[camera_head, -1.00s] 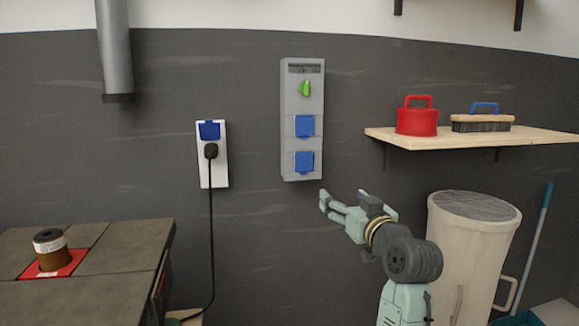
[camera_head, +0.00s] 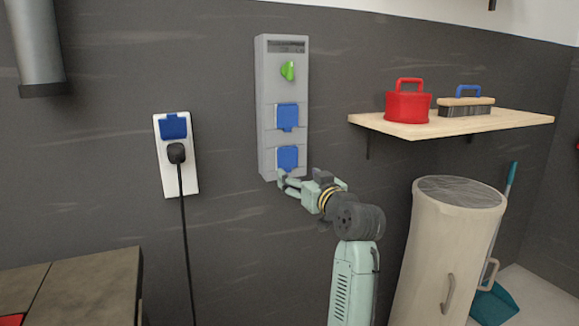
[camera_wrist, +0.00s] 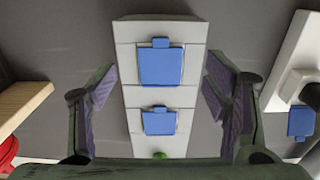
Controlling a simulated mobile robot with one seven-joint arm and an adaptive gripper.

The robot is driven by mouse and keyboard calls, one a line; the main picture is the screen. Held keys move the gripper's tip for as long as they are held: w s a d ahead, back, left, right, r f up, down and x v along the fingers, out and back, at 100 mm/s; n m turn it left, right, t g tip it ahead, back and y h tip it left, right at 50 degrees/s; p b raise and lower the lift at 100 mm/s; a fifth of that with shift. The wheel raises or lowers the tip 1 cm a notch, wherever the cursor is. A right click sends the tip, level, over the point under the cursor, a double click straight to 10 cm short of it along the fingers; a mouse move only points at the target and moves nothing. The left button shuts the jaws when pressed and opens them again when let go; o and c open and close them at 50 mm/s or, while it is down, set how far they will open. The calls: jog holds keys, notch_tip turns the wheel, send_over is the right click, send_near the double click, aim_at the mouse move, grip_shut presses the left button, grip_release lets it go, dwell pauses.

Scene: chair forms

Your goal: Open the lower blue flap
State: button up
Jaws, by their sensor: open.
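A tall grey wall box (camera_head: 266,100) carries a green knob (camera_head: 288,71), an upper blue flap (camera_head: 287,116) and a lower blue flap (camera_head: 288,157). Both flaps look shut. My gripper (camera_head: 284,183) is at the bottom of the box, just below the lower flap in the head view. The wrist view is inverted: the lower flap (camera_wrist: 161,67) appears above the upper flap (camera_wrist: 159,122), and the knob is partly cut off at the bottom. My gripper's fingers (camera_wrist: 160,85) are spread apart on both sides of the box, with nothing between them held.
A white socket (camera_head: 165,185) with a blue lid and black plug is on the wall to the left. A wooden shelf (camera_head: 450,127) holds a red container (camera_head: 408,106) and a brush (camera_head: 465,107) to the right. A cream bin (camera_head: 440,250) stands below it.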

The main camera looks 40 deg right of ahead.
aim_at(288, 166)
jog(key=p+x, duration=0.1)
jog(key=x, duration=0.5)
jog(key=shift+a, duration=0.1)
jog(key=shift+c, duration=0.2)
grip_shut()
dwell(0.6)
